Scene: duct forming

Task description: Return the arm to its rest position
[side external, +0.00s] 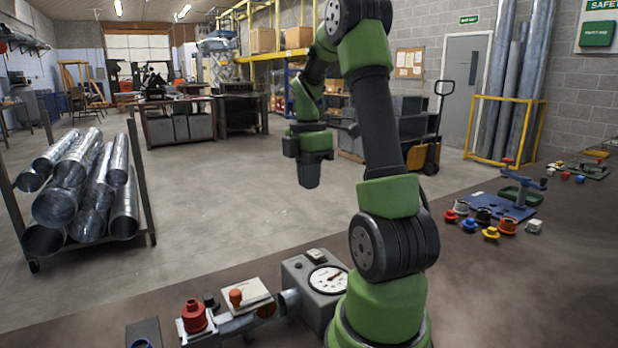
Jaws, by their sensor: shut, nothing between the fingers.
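My gripper (309,175) is at the end of my green and black arm, near the middle of the side external view. It hangs pointing down in the air, with the workshop floor behind it. It is shut and holds nothing. Its fingers are small and dark in this view. No object touches it.
A brown bench (535,275) spans the front. On it stand a grey gauge box (305,285), a red knob fitting (194,316) and, at right, a blue fixture (497,207) with several colored caps. A rack of metal ducts (85,190) stands at left. The floor between is clear.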

